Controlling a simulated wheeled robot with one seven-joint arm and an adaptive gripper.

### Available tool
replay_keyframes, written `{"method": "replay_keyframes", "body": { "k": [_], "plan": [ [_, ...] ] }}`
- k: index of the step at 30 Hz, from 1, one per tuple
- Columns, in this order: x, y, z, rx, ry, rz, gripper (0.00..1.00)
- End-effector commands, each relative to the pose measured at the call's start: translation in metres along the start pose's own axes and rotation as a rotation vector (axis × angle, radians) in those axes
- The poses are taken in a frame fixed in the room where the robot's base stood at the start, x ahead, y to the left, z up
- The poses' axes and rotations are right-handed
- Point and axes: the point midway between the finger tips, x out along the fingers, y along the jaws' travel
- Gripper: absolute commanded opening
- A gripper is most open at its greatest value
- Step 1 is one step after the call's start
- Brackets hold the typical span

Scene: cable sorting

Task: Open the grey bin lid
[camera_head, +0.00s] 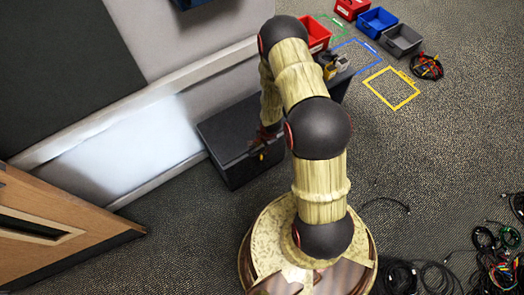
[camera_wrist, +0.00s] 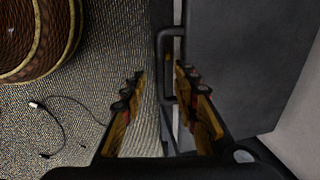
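The dark grey bin (camera_head: 238,172) stands against the wall, with its lid (camera_head: 225,128) lying flat and closed on top. In the wrist view the lid (camera_wrist: 240,65) fills the right side. A dark loop handle (camera_wrist: 161,70) juts from its edge. My gripper (camera_head: 262,152) is at the bin's front edge, partly hidden by my arm in the head view. In the wrist view my gripper (camera_wrist: 160,72) is open, with one finger left of the handle bar and the other on its right, by the lid side. I cannot tell whether either finger touches the handle.
A wooden door (camera_head: 65,225) stands at the lower left. Red, blue and grey open bins (camera_head: 402,40) and a yellow floor outline (camera_head: 391,88) are at the upper right. Loose cables (camera_head: 495,250) lie at the lower right. The carpet between is mostly clear.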

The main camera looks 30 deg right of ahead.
Motion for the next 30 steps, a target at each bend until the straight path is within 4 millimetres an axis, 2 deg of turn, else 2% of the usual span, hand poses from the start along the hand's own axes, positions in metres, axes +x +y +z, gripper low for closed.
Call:
{"method": "replay_keyframes", "body": {
  "k": [1, 7, 19, 30],
  "plan": [
    [0.012, 0.0, 0.0, -0.001, 0.0, -0.001, 0.3],
    [0.035, 0.0, 0.0, -0.001, 0.0, 0.0, 0.3],
    [0.04, -0.001, 0.0, -0.002, 0.001, -0.001, 0.3],
    [0.04, -0.001, 0.0, -0.002, 0.001, -0.001, 0.09]
  ]
}}
